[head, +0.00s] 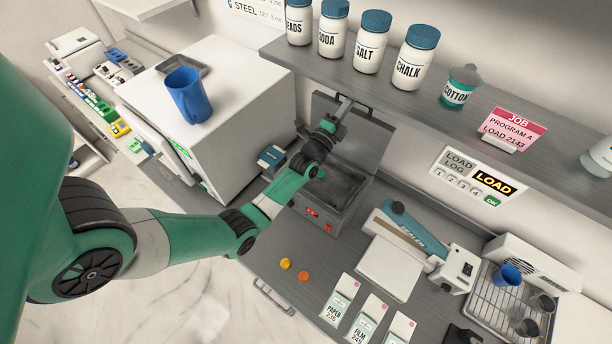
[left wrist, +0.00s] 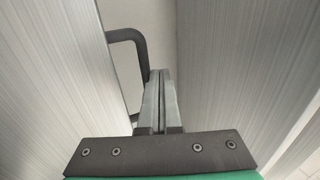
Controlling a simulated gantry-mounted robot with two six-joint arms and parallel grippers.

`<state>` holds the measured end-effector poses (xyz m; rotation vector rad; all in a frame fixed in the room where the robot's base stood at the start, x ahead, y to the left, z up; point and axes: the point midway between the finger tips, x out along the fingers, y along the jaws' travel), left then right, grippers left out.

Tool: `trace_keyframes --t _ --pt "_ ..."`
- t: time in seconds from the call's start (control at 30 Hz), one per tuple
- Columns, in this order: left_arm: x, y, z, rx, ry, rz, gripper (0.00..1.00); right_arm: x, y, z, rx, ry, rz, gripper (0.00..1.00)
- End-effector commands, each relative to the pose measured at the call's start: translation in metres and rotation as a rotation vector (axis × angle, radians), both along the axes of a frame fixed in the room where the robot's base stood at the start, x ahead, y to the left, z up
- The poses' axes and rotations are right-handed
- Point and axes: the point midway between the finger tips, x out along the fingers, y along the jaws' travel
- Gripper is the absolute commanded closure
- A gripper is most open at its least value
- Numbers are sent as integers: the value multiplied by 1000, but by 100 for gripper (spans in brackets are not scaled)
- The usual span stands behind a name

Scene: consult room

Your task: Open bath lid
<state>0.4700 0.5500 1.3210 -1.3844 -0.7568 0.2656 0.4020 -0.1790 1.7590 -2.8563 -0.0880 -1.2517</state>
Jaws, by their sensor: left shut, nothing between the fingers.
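The bath (head: 322,212) is a grey metal box on the counter with red lit digits on its front. Its grey lid (head: 366,145) stands raised at the back, so the dark basin shows, partly behind my arm. My left gripper (head: 345,104) is at the lid's upper edge, its fingers shut and empty. In the left wrist view the shut fingers (left wrist: 160,98) point up the picture beside a black bent handle (left wrist: 126,36), just to its left. I cannot tell whether they touch it. My right gripper is not in view.
A shelf (head: 447,118) with labelled jars runs above and behind the bath. A white cabinet (head: 208,135) with a blue mug (head: 188,95) on top stands left. A sealer (head: 405,245) stands right. Two orange discs (head: 294,270) and several pouches lie in front.

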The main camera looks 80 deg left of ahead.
Motion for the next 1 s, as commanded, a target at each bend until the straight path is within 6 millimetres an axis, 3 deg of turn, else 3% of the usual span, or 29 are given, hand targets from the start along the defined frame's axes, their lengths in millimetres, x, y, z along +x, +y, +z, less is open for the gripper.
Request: trace_keyframes --t 0.23,0.37,0.53,0.6,0.8,1.0 --pt "-1 0 0 0 0 0 100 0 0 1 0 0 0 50" --pt "-6 -4 6 -1 2 0 100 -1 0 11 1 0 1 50" --pt "-30 -23 20 -2 3 0 100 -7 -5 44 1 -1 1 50" --pt "-46 -36 16 -1 2 0 100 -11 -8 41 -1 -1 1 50" --pt "-83 -65 30 -2 1 0 100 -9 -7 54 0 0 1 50" --pt "-104 -82 36 -1 1 0 100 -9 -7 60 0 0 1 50"
